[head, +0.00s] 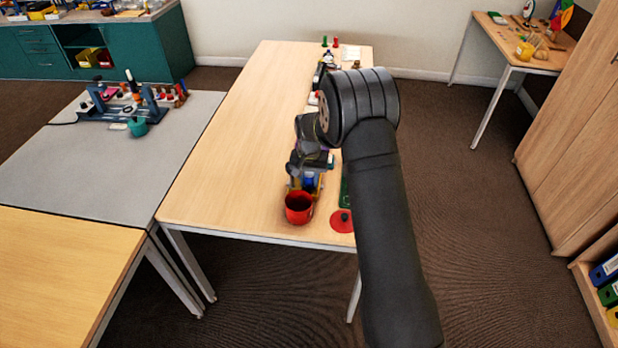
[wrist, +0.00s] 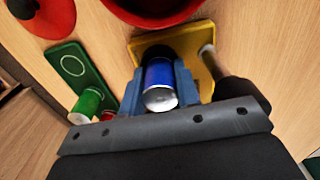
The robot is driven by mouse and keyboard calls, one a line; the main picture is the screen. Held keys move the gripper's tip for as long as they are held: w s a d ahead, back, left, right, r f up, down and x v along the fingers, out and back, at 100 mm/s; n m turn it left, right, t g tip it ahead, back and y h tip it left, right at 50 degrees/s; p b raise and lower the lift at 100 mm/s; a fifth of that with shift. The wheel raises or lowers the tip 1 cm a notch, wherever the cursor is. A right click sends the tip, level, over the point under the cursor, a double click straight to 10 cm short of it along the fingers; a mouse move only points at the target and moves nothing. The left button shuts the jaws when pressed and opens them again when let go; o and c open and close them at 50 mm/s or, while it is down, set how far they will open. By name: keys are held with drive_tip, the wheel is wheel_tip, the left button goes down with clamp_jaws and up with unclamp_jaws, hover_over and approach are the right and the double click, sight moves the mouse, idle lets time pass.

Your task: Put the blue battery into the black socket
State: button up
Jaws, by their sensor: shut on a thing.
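The blue battery (wrist: 159,84) is upright or nearly so between the two blue-grey fingers of my gripper (wrist: 160,88), its silver end facing the wrist camera. My gripper is shut on it, above a yellow plate (wrist: 198,62). A dark patch (wrist: 157,51) shows just past the battery's far end; it may be the black socket, but the battery and fingers hide most of it. I cannot tell whether the battery touches it. In the head view my gripper (head: 308,182) is low over the table's near end, just behind a red bowl (head: 299,208), and largely hidden by my arm.
The red bowl's rim shows close beyond the plate in the wrist view (wrist: 150,20). A green plate (wrist: 75,68) with a pale ring lies left, near a green battery (wrist: 86,105). A red disc (head: 342,221) with a dark knob lies right of the bowl. The table's left side (head: 235,150) is clear.

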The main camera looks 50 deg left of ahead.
drive_tip(key=o, duration=0.8)
drive_tip(key=shift+c, duration=0.2)
drive_tip(key=shift+r, duration=5.5)
drive_tip(key=shift+r, duration=0.1)
drive_tip(key=shift+r, duration=2.95)
drive_tip(key=shift+f, duration=0.15)
hover_over(309, 173)
drive_tip(key=shift+f, duration=3.65)
